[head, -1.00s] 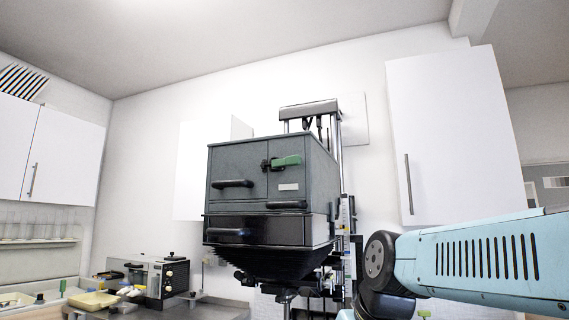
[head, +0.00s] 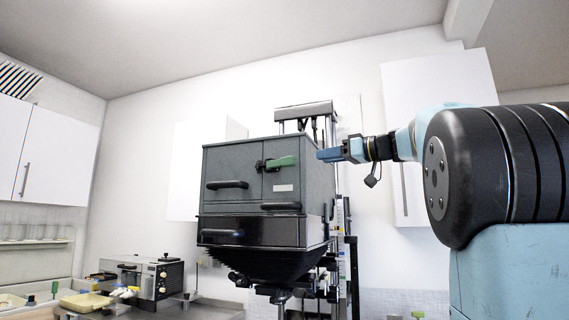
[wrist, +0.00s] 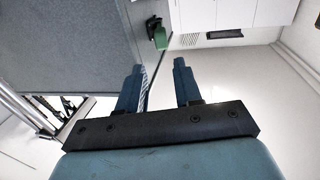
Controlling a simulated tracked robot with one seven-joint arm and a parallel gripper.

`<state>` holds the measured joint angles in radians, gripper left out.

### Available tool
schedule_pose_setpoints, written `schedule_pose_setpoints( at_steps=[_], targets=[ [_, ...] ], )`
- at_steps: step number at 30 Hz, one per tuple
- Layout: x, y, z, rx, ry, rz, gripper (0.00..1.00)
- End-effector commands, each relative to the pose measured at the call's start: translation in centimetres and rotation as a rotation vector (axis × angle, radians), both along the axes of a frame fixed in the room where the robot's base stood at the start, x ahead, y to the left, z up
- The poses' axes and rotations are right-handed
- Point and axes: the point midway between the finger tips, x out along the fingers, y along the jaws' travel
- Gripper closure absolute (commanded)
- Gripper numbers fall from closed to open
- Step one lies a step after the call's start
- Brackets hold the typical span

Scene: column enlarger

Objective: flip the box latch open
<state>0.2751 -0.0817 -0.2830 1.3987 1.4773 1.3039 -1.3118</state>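The box (head: 235,165) is a grey enlarger head with a small latch on its front, which has a green handle (head: 283,162) lying roughly level and a black mount at its left end. My gripper (head: 328,155) is at the right side of the box, about level with the latch and to its right. In the wrist view, the fingers of my gripper (wrist: 158,75) are apart with nothing between them. The green handle (wrist: 160,38) shows ahead of the fingertips, not touching them. The box's grey side (wrist: 60,45) fills the left of that view.
Black handles (head: 231,184) stick out from the box front. Black bellows (head: 262,261) hang under the box, and a metal column stands behind it. A white cabinet (head: 440,85) is on the wall behind my arm. The space in front of the box is clear.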

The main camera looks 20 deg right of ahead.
Motion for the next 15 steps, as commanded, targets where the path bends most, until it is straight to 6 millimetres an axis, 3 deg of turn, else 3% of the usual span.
schedule_pose_setpoints(
  at_steps=[15],
  targets=[
    [6.0,5.4,-0.1,0.001,0.001,0.002,0.66]
  ],
)
